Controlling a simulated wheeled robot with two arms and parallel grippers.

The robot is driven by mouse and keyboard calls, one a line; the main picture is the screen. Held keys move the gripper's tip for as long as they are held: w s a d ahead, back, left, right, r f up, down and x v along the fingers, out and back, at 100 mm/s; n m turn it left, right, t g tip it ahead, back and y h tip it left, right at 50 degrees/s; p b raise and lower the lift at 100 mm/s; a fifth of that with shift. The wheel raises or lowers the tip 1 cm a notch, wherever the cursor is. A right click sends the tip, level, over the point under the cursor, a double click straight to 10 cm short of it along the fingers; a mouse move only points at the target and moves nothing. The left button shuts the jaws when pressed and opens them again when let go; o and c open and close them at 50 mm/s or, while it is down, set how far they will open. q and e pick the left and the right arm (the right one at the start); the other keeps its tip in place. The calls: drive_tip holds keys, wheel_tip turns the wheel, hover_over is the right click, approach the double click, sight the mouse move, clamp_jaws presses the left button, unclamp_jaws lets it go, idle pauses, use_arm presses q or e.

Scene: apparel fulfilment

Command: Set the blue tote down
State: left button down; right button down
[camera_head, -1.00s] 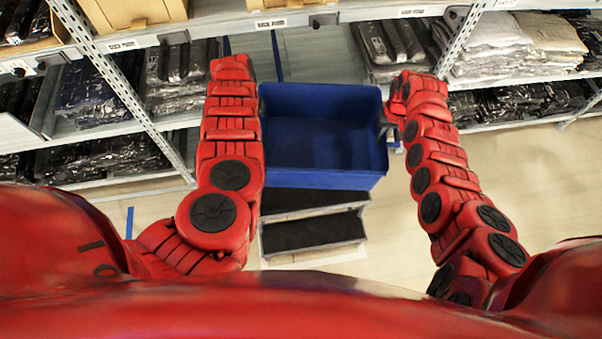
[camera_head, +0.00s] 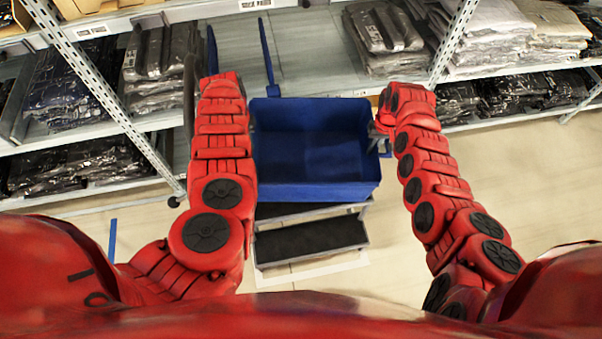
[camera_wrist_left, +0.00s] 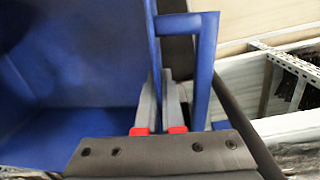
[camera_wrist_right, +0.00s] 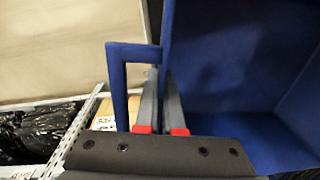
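The blue tote (camera_head: 315,191) is upright and empty, in the middle of the head view, between my two arms. It is over the upper deck of a small two-level stand (camera_head: 310,237); I cannot tell whether it touches the deck. My left gripper (camera_wrist_left: 160,100) is closed on the tote's side wall, beside a blue handle loop (camera_wrist_left: 201,80). My right gripper (camera_wrist_right: 160,100) is closed on the opposite wall, beside another handle loop (camera_wrist_right: 119,85). In the head view the right gripper (camera_head: 382,133) shows partly; the left one is hidden behind its arm.
Metal shelving stands behind the tote, with bagged dark garments (camera_head: 385,30) and pale garments (camera_head: 485,35). A perforated upright (camera_head: 95,90) is close to my left arm. Open floor (camera_head: 520,190) lies to the right.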

use_arm(q)
drive_tip(key=shift+f, duration=0.1)
use_arm(e)
drive_tip(key=shift+f, duration=0.1)
